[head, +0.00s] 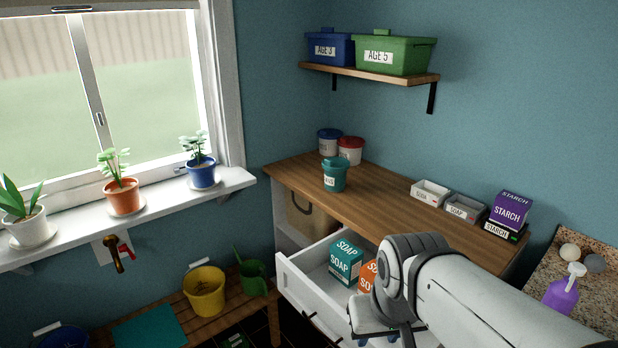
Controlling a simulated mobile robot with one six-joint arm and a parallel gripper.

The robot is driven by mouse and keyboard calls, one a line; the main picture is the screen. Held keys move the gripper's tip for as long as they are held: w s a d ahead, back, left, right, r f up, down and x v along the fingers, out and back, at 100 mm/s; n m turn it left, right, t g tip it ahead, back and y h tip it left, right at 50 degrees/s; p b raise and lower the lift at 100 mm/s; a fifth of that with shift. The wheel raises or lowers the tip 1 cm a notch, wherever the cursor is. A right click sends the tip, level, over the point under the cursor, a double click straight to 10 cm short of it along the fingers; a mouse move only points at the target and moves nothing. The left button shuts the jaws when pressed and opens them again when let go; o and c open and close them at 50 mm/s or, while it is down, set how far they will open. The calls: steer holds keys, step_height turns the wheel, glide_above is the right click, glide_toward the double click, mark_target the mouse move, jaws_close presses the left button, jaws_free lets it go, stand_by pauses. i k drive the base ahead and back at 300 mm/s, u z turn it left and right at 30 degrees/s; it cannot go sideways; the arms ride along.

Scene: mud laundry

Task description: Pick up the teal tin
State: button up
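The teal tin (335,176) stands upright on the wooden counter (392,208), near its front left edge. It has a teal lid with a knob and a white label too small to read surely. My arm reaches in from the lower right. My gripper (374,335) is low at the bottom edge, over the open drawer, in front of and well below the tin. It is not touching the tin. Its fingers are partly hidden and cut off by the frame, so its opening does not show clearly.
Blue-lidded (329,142) and red-lidded (350,151) tins stand behind the teal one. The open white drawer (300,290) holds a teal soap box (345,262) and an orange one (368,277). Small trays (430,192) sit further right. The counter's middle is clear.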

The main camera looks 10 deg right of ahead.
mark_target(334, 180)
steer(key=u, duration=2.4)
steer(key=i, duration=1.8)
steer(key=z, duration=3.15)
steer(key=i, duration=1)
